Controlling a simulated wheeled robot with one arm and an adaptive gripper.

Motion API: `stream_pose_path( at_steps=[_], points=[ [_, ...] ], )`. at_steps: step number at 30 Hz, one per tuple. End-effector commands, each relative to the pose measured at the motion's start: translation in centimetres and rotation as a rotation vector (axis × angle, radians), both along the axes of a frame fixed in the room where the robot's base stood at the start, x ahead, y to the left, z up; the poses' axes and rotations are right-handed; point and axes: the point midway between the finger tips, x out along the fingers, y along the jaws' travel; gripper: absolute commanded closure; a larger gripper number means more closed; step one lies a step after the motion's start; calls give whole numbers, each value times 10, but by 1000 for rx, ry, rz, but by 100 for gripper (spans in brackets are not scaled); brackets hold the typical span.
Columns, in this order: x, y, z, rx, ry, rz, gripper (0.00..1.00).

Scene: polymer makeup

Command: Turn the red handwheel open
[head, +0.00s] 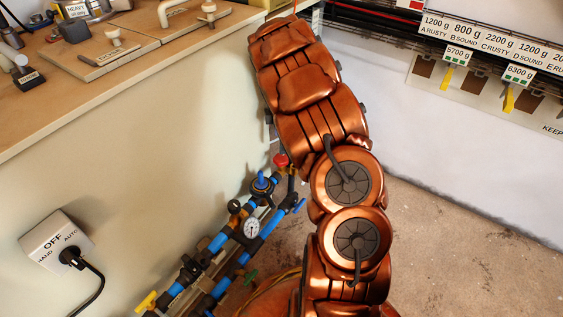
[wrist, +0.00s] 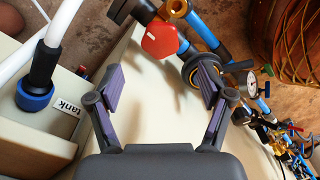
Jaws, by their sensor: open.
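The red handwheel (wrist: 160,40) shows in the wrist view as a red, many-sided knob with a small white mark, on the pipework at the top centre. In the head view it is a small red shape (head: 281,160) just left of my arm. My gripper (wrist: 160,84) is open and empty in the wrist view, its two fingers spread wide. The handwheel lies beyond the fingertips, about between them in the picture, and appears apart from them. In the head view my arm hides the gripper.
Blue pipes with a pressure gauge (head: 251,228) and a blue-handled valve (head: 263,183) run along the wall. A dark round part (wrist: 200,70) lies close by the right finger. A box labelled "tank" (wrist: 45,130) stands at left. A switch box (head: 55,243) is on the wall.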

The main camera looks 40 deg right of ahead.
Motion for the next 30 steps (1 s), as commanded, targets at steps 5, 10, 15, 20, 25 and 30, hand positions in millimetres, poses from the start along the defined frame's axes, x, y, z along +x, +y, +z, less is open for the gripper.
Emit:
stream_pose_path(
  at_steps=[5, 10, 15, 20, 25, 30],
  points=[
    [0, -1, -20, -2, 1, 1, 20],
    [-1, -1, -46, 0, 1, 1, 20],
    [-1, 0, -66, 0, 4, 0, 20],
    [-1, 0, -75, 0, 2, 0, 20],
    [-1, 0, -77, 0, 1, 0, 20],
    [-1, 0, -76, 0, 1, 0, 24]
  ],
)
